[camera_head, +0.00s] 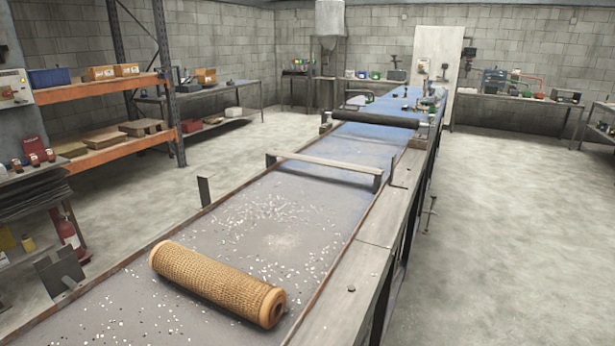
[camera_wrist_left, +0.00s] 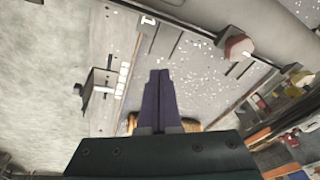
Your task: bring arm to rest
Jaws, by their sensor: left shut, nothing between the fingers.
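A tan mesh tube (camera_head: 215,284) lies on its side across the near part of a long conveyor-like bench (camera_head: 262,240). Its dark open end faces right. In the left wrist view, my left gripper (camera_wrist_left: 160,75) is shut and empty, with its dark fingers together. An orange-tan piece that looks like the tube (camera_wrist_left: 191,125) shows beside and behind the fingers, mostly hidden by the gripper. The gripper appears apart from it. Neither gripper shows in the head view.
White chips litter the bench around the tube. A crossbar (camera_head: 325,164) and a dark roller (camera_head: 375,119) span the bench farther back. An orange shelf rack (camera_head: 110,152) stands at left. The floor at right (camera_head: 510,210) is clear.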

